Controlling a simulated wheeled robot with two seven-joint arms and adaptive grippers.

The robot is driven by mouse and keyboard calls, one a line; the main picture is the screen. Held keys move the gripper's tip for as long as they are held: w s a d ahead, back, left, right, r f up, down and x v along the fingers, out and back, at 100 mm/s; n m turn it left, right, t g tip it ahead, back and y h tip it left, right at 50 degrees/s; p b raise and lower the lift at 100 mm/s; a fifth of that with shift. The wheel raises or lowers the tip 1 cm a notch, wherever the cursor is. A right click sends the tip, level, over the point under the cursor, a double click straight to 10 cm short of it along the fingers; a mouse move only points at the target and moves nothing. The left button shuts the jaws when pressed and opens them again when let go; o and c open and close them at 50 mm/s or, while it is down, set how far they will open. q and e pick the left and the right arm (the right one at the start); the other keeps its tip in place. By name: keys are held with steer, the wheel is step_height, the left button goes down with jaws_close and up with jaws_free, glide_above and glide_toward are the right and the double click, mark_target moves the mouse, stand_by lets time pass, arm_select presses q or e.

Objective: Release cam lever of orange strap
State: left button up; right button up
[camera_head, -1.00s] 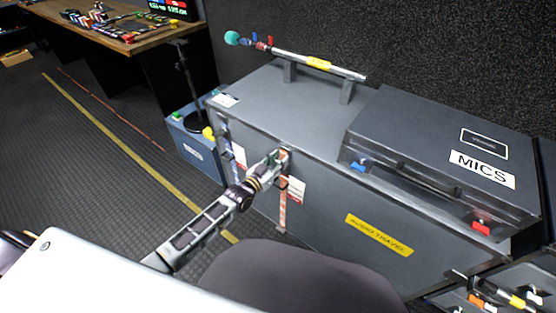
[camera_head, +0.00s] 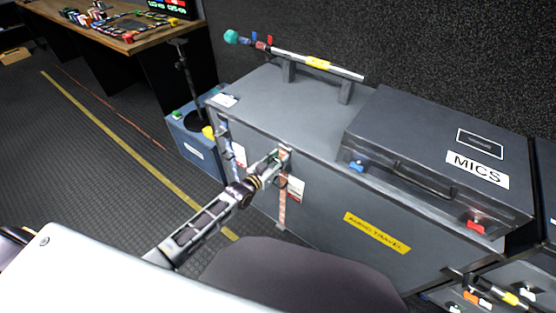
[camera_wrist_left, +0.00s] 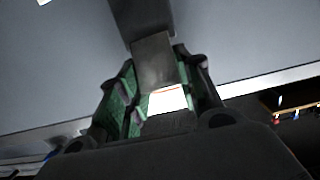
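The orange strap (camera_head: 282,207) runs down the front of the large grey case (camera_head: 325,225). Its upper end, near the case's top edge, is partly hidden by my left gripper (camera_head: 278,160). The left gripper is right at the strap's upper part. In the left wrist view, its green-padded fingers (camera_wrist_left: 160,98) stand apart on either side of a flat grey piece (camera_wrist_left: 152,60), which looks like the cam lever. Whether the fingers press on it cannot be told. The lever's angle is unclear. My right gripper is not seen.
A pole (camera_head: 318,63) rests on stands at the back. A blue strap (camera_head: 225,139) is left of the orange one. A dark rounded seat-like shape (camera_head: 290,275) is in front. Floor (camera_head: 80,190) is open at left.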

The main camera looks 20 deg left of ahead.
arm_select(q)
steer(key=o, duration=0.5)
steer(key=shift+s, duration=0.15)
steer(key=shift+v, duration=5.85)
steer(key=shift+a+f, duration=0.1)
steer(key=shift+f, duration=0.05)
